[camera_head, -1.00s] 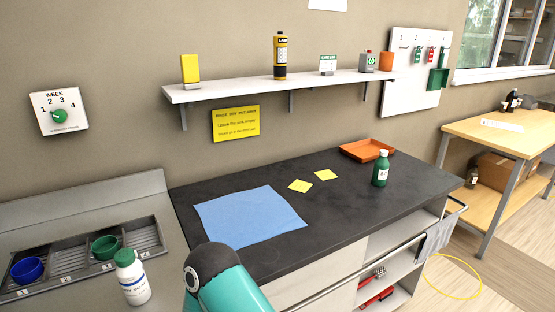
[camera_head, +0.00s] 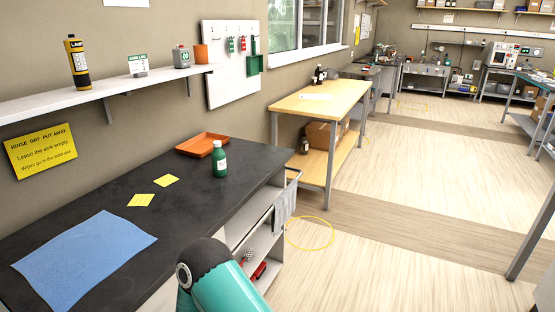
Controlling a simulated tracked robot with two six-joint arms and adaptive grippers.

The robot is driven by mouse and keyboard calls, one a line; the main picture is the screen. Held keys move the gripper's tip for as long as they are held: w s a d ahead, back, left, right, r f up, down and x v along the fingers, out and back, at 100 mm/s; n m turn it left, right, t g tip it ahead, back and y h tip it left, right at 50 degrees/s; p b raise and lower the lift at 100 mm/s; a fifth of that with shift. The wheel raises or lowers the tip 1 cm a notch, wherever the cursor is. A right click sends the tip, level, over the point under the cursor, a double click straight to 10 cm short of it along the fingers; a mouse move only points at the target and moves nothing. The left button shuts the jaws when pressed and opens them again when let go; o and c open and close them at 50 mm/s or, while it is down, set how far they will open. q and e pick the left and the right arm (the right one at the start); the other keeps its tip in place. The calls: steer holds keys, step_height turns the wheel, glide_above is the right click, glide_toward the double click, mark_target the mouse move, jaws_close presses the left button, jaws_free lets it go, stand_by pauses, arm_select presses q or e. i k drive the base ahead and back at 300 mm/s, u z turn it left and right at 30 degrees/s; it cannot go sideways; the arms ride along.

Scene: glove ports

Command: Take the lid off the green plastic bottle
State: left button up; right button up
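The green plastic bottle (camera_head: 220,161) stands upright on the dark countertop (camera_head: 95,199), near its right end. A teal and black link of my arm shows at the bottom centre, in front of the counter and well short of the bottle. Neither gripper shows in the view. Nothing touches the bottle.
An orange tray (camera_head: 203,144) lies just behind the bottle. Two yellow notes and a blue cloth (camera_head: 84,258) lie to its left. A grey towel (camera_head: 284,212) hangs at the counter's end. A wooden table (camera_head: 320,97) stands beyond; open floor lies right.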

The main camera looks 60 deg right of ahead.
mark_target(217, 155)
steer(key=u, duration=1.05)
steer(key=i, duration=0.1)
steer(key=z, duration=2.4)
steer(key=k, duration=0.9)
steer(key=z, duration=0.3)
steer(key=i, duration=0.65)
